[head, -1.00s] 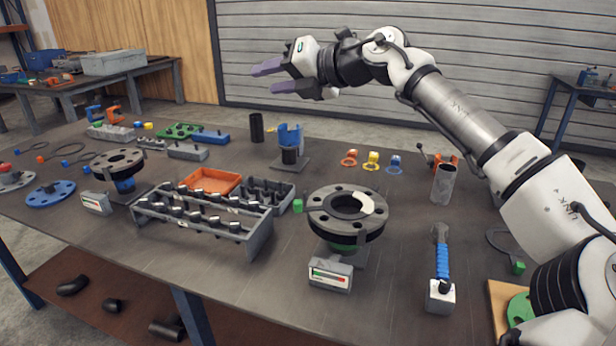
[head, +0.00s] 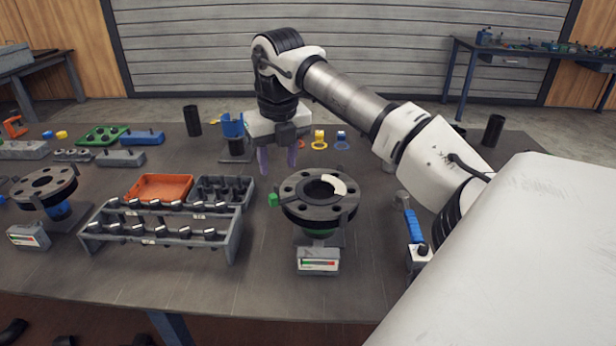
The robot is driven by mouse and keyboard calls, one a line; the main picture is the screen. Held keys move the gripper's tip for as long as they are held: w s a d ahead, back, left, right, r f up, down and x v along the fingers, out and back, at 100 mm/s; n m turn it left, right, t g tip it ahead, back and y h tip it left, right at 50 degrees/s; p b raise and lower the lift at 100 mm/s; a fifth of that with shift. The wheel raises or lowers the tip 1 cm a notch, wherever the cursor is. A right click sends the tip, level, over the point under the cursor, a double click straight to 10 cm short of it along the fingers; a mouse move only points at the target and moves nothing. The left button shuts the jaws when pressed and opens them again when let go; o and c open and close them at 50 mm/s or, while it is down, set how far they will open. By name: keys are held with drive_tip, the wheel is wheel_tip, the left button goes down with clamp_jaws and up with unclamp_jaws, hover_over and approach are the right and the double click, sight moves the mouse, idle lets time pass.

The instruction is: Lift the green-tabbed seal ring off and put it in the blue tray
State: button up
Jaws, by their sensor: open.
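The green tab (head: 273,200) sticks out at the left side of a dark round pipe flange (head: 319,204) on a stand. The ring itself cannot be made out; a pale curved piece shows on the flange's top. My gripper (head: 278,166) points down with its purple fingers apart and empty, behind and slightly left of the flange, above the table. I cannot make out a clear blue tray; a small blue box-like thing (head: 141,138) lies at the back left, and its inside is not clear.
A rack of black pegs (head: 160,228), an orange tray (head: 160,188) and a grey divided bin (head: 222,188) stand left of the flange. A gauge box (head: 318,259) sits in front. A blue-handled hammer (head: 413,226) lies at right.

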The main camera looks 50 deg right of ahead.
sight(273, 196)
drive_tip(key=f+p, duration=0.1)
drive_tip(key=f, duration=0.1)
drive_tip(key=w+f+p, duration=0.1)
drive_tip(key=f, duration=0.2)
drive_tip(key=w+f, duration=0.1)
drive_tip(key=f, duration=0.2)
drive_tip(key=shift+a+p, duration=0.15)
drive_tip(key=shift+p, duration=0.25)
drive_tip(key=shift+f, duration=0.55)
clamp_jaws()
